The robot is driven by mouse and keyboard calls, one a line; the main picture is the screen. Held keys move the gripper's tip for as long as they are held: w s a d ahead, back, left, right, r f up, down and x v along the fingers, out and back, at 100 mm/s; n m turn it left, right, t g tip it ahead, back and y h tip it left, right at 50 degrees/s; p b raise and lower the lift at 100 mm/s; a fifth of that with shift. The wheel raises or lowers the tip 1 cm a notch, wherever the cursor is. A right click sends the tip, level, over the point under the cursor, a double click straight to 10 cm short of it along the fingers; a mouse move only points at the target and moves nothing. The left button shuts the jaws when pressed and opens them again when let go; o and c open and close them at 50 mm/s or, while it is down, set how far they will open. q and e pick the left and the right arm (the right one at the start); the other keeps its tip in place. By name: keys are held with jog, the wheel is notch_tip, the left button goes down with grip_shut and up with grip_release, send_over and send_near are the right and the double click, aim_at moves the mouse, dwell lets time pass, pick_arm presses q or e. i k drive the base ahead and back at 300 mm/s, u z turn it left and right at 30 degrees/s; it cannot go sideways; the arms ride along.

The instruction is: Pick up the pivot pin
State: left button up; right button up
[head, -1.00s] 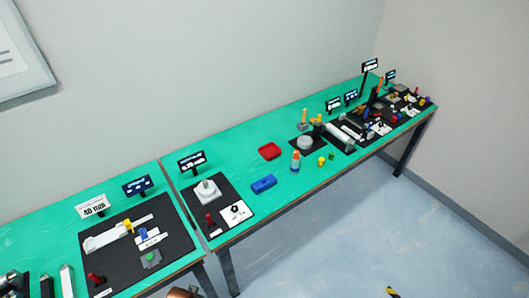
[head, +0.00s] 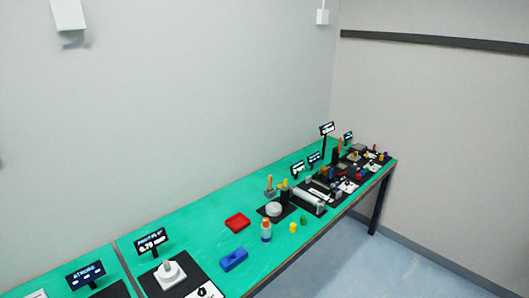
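I cannot single out the pivot pin at this size. Several small parts stand on the green table (head: 195,238). A small yellow piece (head: 293,228) and a small green piece (head: 304,219) stand near the front edge, right of an orange-and-white bottle (head: 266,232). A blue block (head: 234,260) and a red tray (head: 237,222) lie left of the bottle. Neither of my grippers shows in the head view.
A white fixture (head: 169,273) sits on a black mat at the near end, behind it a display (head: 150,243). Crowded black mats with small parts fill the far right end. Clear floor (head: 370,262) lies in front of the table.

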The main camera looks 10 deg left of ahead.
aim_at(166, 262)
jog(key=u, duration=0.4)
jog(key=k, duration=0.55)
jog(key=u, duration=1.3)
jog(key=i, duration=1.55)
jog(key=z, duration=0.3)
